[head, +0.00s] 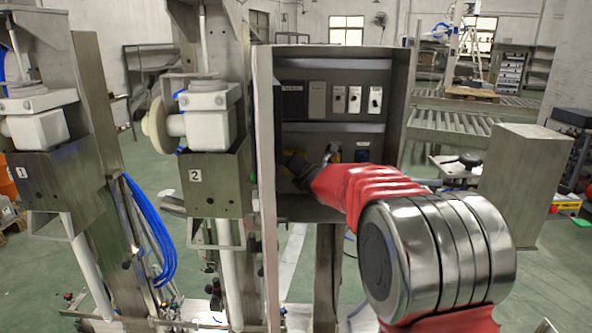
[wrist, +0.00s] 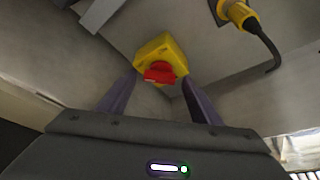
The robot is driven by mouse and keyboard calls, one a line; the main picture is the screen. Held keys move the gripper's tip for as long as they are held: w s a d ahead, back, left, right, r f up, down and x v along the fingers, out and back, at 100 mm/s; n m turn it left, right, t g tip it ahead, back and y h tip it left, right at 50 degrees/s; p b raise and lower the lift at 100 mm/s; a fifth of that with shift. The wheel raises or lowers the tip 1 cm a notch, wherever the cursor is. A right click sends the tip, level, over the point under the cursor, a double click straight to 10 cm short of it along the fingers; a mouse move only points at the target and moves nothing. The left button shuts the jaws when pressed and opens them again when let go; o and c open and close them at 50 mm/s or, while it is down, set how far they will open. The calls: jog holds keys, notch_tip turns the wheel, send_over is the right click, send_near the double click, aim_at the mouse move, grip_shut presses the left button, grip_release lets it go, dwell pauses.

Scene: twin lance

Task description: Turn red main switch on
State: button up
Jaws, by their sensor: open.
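The red main switch (wrist: 159,72) is a red knob on a yellow housing (wrist: 158,52), mounted inside a grey metal cabinet. In the wrist view the knob appears between the two dark fingers of my gripper (wrist: 159,80), which are spread apart with space on both sides of it. I cannot tell how close the fingertips are to the knob or whether they touch it. In the head view my gripper (head: 299,168) reaches into the lower left of the open cabinet (head: 262,140). A bit of yellow shows beside it there, and my red-sleeved arm hides part of the cabinet.
A yellow connector with a black cable (wrist: 238,14) is to the right of the switch. The cabinet's upper row holds several white-faced modules (head: 354,99). Machine station 2 (head: 208,178) stands close to the cabinet's left. A grey metal box (head: 520,180) stands to the right.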

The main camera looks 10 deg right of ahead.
jog(key=shift+w+f, duration=0.1)
jog(key=shift+w, duration=0.25)
jog(key=c, duration=1.1)
